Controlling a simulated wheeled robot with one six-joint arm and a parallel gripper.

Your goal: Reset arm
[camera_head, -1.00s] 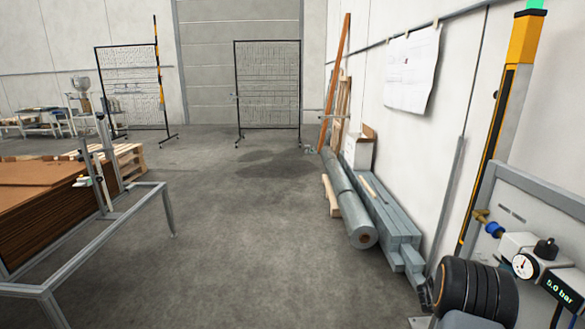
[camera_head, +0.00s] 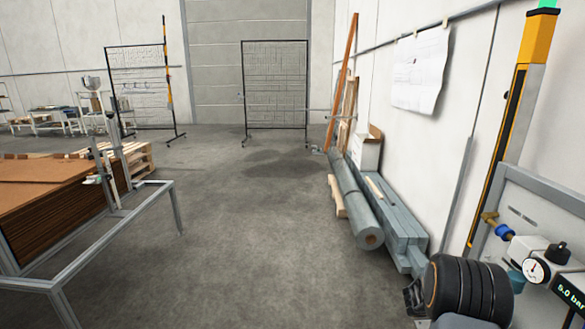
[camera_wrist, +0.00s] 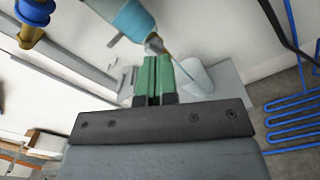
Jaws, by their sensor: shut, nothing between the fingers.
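My gripper (camera_wrist: 153,76) shows in the wrist view with its two green fingertips together. It is shut and empty. A dark mounting plate with bolts lies below the fingers. Beyond the fingertips are a blue-grey cylinder (camera_wrist: 132,18) with a brass end and a pale grey surface. I cannot tell whether the fingertips touch anything. In the head view the gripper's fingers are not visible.
A gauge unit (camera_head: 537,270) and brass-and-blue valve (camera_head: 497,227) stand at the right. Grey rolls (camera_head: 368,232) lie along the right wall. A metal frame (camera_head: 100,262) and brown sheet stack (camera_head: 45,215) are left. The middle floor (camera_head: 250,240) is clear. Blue tubing (camera_wrist: 300,107) lies right.

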